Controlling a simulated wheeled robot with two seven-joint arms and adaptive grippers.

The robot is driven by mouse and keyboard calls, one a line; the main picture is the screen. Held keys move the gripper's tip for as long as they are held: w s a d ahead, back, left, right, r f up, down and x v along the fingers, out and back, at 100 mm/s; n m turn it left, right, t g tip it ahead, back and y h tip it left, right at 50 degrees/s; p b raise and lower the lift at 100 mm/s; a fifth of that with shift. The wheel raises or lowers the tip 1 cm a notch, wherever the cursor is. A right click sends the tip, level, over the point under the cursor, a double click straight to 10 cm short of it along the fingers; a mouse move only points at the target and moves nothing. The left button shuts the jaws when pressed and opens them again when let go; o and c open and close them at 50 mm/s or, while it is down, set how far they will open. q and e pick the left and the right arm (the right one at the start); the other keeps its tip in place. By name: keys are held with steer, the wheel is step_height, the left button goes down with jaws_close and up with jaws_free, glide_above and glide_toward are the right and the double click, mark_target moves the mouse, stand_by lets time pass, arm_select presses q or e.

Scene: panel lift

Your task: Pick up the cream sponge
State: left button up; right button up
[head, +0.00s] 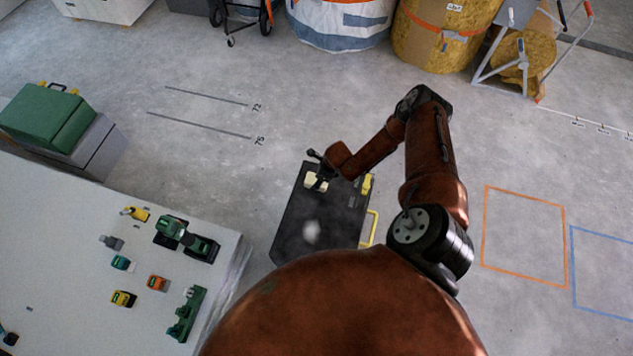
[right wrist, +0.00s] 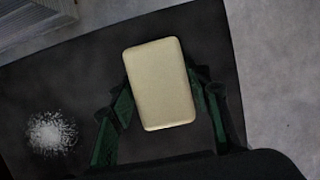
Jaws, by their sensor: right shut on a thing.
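The cream sponge (head: 316,181) shows in the head view at the far left part of a dark panel-like surface (head: 293,232). In the right wrist view the sponge (right wrist: 161,84) is a pale block seen face-on between the fingers. My right gripper (head: 318,178) is shut on it; its green-sided fingers (right wrist: 163,108) lie along both sides of the sponge. I cannot tell whether the sponge touches the dark surface or is held just above it. My left gripper is not in view.
A white powdery patch (head: 311,231) lies on the dark surface; a yellow block (head: 367,185) and yellow handle (head: 371,229) are at its right side. A white table (head: 75,262) with several tools stands left. Grey floor around is mostly clear.

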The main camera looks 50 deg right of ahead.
mark_target(314, 179)
steer(key=c, duration=0.4)
steer(key=shift+r, duration=0.2)
step_height(314, 179, up, 4)
steer(key=shift+s+a+r+p, duration=0.1)
steer(key=shift+r+p, duration=0.05)
steer(key=shift+p, duration=0.7)
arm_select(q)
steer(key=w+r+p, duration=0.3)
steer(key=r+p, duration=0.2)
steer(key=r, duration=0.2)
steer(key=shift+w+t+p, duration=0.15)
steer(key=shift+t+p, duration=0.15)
arm_select(e)
steer(key=s+a+r, duration=0.2)
steer(key=s+r, duration=0.1)
steer(key=s+a+r, duration=0.3)
steer(key=s, duration=0.1)
steer(key=s+a+r, duration=0.2)
steer(key=s+a, duration=0.1)
steer(key=s, duration=0.1)
steer(key=shift+a+r, duration=0.25)
steer(key=shift+r, duration=0.15)
